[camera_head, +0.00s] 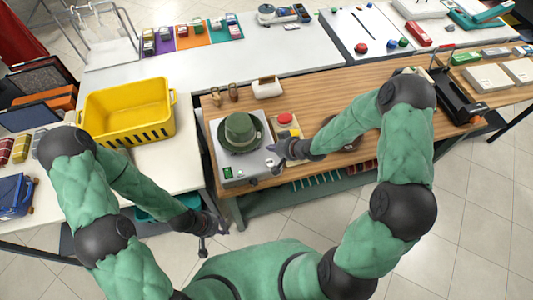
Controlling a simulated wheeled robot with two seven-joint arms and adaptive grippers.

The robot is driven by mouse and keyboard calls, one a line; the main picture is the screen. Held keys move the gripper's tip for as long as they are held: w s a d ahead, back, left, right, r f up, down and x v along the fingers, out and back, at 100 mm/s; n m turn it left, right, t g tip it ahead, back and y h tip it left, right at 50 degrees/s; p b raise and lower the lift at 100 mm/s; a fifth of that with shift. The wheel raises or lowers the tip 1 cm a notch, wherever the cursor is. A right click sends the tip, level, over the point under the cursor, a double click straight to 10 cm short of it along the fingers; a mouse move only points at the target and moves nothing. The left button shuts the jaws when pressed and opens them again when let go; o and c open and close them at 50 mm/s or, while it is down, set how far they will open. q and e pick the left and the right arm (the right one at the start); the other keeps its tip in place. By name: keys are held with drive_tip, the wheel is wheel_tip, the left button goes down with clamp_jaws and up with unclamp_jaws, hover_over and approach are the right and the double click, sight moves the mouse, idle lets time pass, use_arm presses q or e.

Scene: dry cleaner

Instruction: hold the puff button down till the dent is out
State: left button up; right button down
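A green hat (240,129) with a dark band sits on top of a grey metal machine (236,175) on the wooden bench. Any dent in the hat is too small to make out. A red button (285,118) sits on a small pale box just right of the hat. My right gripper (276,156) is over the right front part of the machine, below the button in the picture and apart from it. My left gripper (213,237) hangs in front of the bench edge, away from the hat. The finger gap of both grippers is too small to judge.
A yellow basket (127,113) stands on the white table to the left. A white-topped box (267,88) and small brown items (225,94) stand behind the machine. A dark round object (341,139) is partly hidden by my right arm. The wooden top behind that arm is largely clear.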

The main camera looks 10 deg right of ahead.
drive_tip(key=shift+w+r, duration=0.1)
drive_tip(key=shift+r, duration=0.15)
drive_tip(key=b, duration=0.7)
hover_over(272, 162)
wheel_tip(272, 162, down, 7)
drive_tip(key=shift+a+f, duration=0.1)
drive_tip(key=shift+f+b, duration=0.4)
drive_tip(key=shift+f, duration=0.4)
drive_tip(key=shift+f, duration=0.15)
idle(0.6)
drive_tip(key=shift+f, duration=0.3)
